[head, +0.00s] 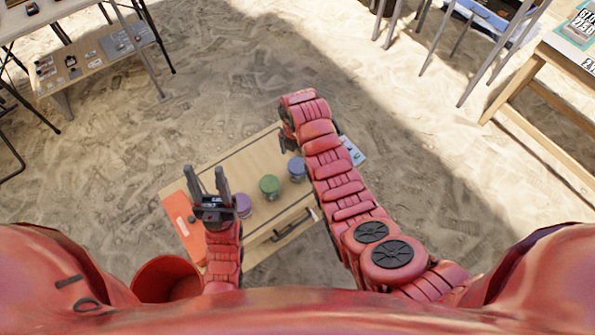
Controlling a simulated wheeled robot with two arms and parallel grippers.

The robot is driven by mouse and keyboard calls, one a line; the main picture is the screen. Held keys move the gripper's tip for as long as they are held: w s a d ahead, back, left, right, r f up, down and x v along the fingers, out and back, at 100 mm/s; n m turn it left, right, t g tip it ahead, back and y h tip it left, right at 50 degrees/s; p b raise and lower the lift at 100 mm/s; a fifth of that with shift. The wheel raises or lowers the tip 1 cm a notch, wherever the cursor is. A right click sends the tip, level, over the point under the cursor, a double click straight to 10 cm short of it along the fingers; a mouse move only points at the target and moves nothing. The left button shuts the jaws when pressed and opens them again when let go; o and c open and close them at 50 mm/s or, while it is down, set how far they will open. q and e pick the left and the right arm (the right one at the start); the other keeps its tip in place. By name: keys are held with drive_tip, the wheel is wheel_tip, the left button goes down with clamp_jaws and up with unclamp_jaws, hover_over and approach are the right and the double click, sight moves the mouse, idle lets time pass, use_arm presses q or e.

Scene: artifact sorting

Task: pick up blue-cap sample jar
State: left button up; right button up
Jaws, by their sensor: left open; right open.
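The blue-cap sample jar (297,169) stands on a light wooden table (225,165), close to the left side of my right arm. A green-cap jar (269,187) and a purple-cap jar (242,206) stand in a row with it, toward the lower left. My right gripper (287,137) is just above the blue-cap jar in the picture, partly hidden by its own wrist; it is open, and I see no jar between its fingers. My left gripper (207,172) is open and empty over the table's left part, left of the purple-cap jar.
An orange panel (181,218) lies at the table's left end. A pale blue-white item (353,151) shows at the right end, past my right arm. Other tables stand at the upper left (100,57) and upper right (560,45). Sandy floor between them is clear.

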sight(297, 165)
drive_tip(key=shift+f, duration=1.2)
drive_tip(key=shift+s+d+f+p, duration=0.15)
drive_tip(key=shift+s+f+p, duration=0.05)
drive_tip(key=shift+f+p, duration=0.55)
drive_tip(key=shift+f, duration=0.65)
drive_tip(key=shift+f+b, duration=0.4)
drive_tip(key=shift+f, duration=0.8)
drive_tip(key=shift+d, duration=0.1)
drive_tip(key=c, duration=1.3)
